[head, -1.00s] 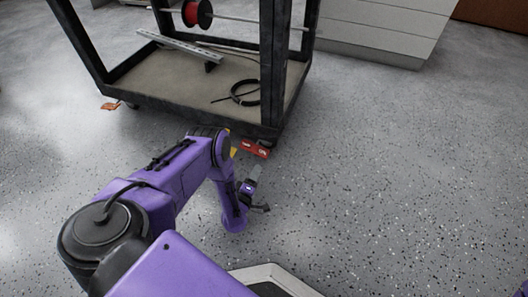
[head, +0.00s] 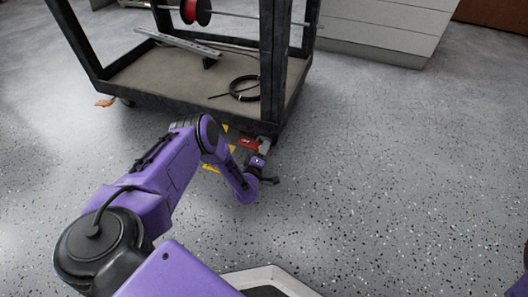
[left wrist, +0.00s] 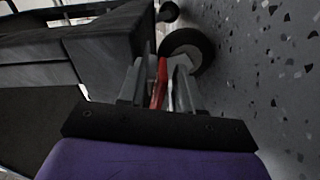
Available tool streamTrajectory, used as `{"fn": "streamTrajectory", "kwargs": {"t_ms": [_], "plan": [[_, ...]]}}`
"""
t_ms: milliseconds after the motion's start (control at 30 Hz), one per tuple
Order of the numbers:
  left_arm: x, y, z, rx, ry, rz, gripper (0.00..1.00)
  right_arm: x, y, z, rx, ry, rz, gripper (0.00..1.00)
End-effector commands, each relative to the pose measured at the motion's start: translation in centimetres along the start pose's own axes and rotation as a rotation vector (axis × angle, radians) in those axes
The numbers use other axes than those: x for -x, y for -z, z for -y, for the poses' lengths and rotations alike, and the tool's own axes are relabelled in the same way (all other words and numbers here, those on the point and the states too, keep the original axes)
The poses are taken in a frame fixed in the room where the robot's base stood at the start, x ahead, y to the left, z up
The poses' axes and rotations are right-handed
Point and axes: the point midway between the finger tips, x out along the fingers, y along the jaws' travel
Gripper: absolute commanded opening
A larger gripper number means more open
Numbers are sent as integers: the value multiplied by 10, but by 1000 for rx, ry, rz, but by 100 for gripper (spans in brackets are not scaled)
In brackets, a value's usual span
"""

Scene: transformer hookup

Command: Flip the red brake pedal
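The red brake pedal (head: 248,142) is low at the near right corner of the black cart, just above the floor. In the head view my left gripper (head: 263,146) is at the pedal's right end and hides part of it. In the left wrist view the red pedal (left wrist: 158,84) shows edge-on between the two grey fingers of my left gripper (left wrist: 157,88). The fingers stand apart, one on each side of it; I cannot tell whether they touch it. My right gripper is out of view.
The black cart (head: 190,103) stands just beyond the gripper, with a black cable coil (head: 246,91) on its lower shelf. A caster wheel (left wrist: 188,50) is close beyond the fingers. An orange pedal (head: 105,102) is at the cart's left corner. The floor to the right is clear.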

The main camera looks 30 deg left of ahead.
Motion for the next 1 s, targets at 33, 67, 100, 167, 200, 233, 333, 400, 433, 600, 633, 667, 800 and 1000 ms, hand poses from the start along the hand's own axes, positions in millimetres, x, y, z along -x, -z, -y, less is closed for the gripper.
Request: {"fn": "streamTrajectory", "kwargs": {"t_ms": [33,67,100,167,200,233,333,400,433,600,633,667,800,1000], "plan": [[0,0,0,0,0,0,34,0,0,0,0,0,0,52],[0,0,0,0,0,1,24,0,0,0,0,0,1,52],[0,0,0,0,0,1,11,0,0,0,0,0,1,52],[0,0,0,-1,0,1,0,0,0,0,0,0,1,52],[0,0,0,-1,0,1,0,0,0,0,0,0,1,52],[1,0,0,-1,1,1,0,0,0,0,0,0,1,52],[1,0,-1,11,0,1,0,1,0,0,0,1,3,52],[0,0,-4,63,0,2,0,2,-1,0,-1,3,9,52],[1,1,-5,99,1,2,0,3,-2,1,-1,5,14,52],[1,6,-15,339,2,2,0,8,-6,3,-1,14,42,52],[1,6,-16,373,2,3,0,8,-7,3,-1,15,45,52],[1,7,-17,402,3,3,0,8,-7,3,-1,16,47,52],[1,8,-18,469,2,4,0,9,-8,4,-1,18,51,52],[1,8,-18,471,2,3,0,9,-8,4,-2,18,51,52]]}}
